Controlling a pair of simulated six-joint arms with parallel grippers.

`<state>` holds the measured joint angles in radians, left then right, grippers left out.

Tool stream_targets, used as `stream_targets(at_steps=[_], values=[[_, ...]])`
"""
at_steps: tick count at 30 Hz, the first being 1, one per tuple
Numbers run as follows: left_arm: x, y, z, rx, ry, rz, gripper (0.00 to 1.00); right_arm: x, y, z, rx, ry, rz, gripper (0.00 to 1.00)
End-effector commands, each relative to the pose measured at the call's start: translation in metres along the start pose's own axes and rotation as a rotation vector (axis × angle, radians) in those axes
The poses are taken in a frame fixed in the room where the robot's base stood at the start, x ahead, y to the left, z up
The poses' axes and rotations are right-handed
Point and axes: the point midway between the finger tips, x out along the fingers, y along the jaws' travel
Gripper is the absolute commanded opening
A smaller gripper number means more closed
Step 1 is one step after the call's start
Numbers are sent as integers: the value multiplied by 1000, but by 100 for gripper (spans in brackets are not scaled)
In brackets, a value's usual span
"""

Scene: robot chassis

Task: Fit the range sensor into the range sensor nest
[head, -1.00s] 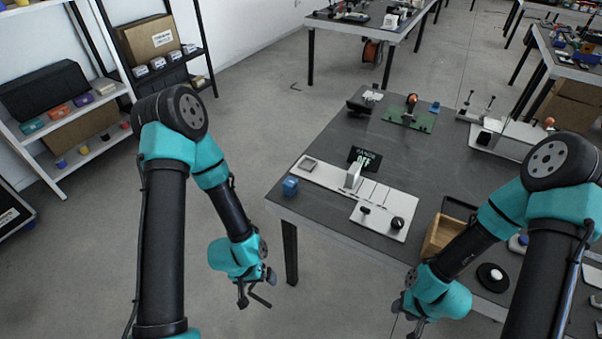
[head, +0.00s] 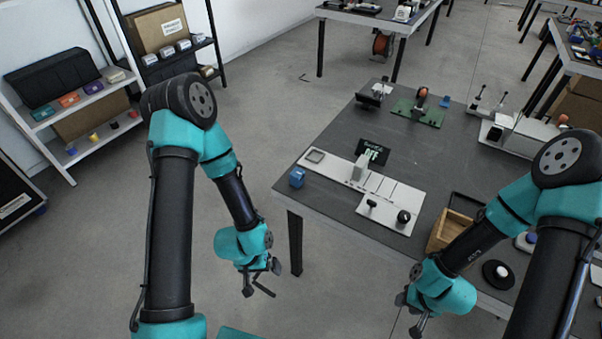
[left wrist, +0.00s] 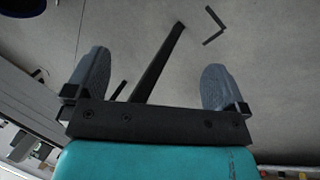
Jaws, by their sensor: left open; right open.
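A small blue block (head: 297,177), which looks like the range sensor, sits on the near left corner of the dark table. A square recessed frame (head: 314,156), which looks like the range sensor nest, is at the left end of the long white plate (head: 337,171), just behind the block. My left gripper (head: 262,284) is open and empty, left of the table over the floor. My right gripper (head: 408,316) is open in front of the table's near edge, low in the picture.
A black display reading OFF (head: 372,153) stands behind the white plate. A smaller white plate with two black knobs (head: 391,209) lies in front. A wooden box (head: 452,230) and a round black base (head: 497,274) are to the right. Shelves (head: 75,110) stand at the left.

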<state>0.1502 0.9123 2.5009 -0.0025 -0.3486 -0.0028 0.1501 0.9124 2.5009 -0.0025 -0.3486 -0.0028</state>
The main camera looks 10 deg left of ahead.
Motion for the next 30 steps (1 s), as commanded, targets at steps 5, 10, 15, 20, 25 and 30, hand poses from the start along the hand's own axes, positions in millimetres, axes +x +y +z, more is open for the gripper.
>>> stream_targets(at_steps=[5,10,15,20,25,30], values=[[0,0,0,0,0,0,100,0,0,0,0,0,0,43],[0,0,0,0,0,0,100,0,0,0,0,0,0,43],[0,0,0,0,0,0,99,0,0,0,0,0,0,43],[0,0,0,0,0,0,84,0,0,0,0,0,0,43],[0,0,0,0,0,0,79,0,0,0,0,0,0,43],[1,2,-5,18,5,1,79,0,0,0,0,0,0,43]])
